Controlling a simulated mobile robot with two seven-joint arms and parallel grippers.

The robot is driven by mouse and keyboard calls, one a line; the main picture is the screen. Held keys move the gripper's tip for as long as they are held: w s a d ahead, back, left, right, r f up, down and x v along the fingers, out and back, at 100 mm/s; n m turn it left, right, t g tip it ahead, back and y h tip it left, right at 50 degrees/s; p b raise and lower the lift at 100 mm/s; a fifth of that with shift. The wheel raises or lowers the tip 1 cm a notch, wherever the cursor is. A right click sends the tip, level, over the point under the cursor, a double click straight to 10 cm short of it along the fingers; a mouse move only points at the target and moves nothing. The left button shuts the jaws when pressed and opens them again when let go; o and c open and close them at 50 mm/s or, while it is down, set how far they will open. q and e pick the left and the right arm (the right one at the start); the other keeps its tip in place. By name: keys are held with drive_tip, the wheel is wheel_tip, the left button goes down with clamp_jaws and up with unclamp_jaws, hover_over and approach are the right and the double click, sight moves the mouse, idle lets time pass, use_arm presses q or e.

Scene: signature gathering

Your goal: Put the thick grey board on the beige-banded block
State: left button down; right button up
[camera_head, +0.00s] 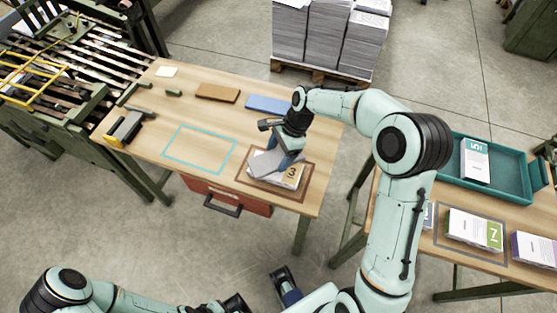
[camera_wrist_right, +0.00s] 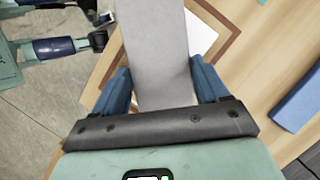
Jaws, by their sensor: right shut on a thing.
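The thick grey board (camera_head: 268,163) is between the blue fingers of my right gripper (camera_head: 284,158), which is shut on it. In the right wrist view the board (camera_wrist_right: 158,55) stretches forward from between the fingers (camera_wrist_right: 160,92). The beige-banded block (camera_head: 290,178), a white paper stack marked 3, lies under the board inside a brown frame on the wooden table. The board covers much of the block; I cannot tell whether they touch. A white corner of the block (camera_wrist_right: 199,35) shows in the right wrist view. My left gripper (camera_head: 286,288) is at the bottom, away from the table; its jaw opening is unclear.
The table (camera_head: 150,143) also carries a cyan outline, a brown board (camera_head: 217,93), a blue board (camera_head: 269,104) and a dark tool (camera_head: 126,127). A second table at the right holds a teal tray (camera_head: 513,183) and banded stacks, including a green one (camera_head: 474,229).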

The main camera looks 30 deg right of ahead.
sight(281, 156)
drive_tip(key=shift+f, duration=1.85)
drive_tip(key=shift+f, duration=0.1)
drive_tip(key=o, duration=1.1)
drive_tip(key=p+v, duration=0.1)
drive_tip(key=v, duration=1.1)
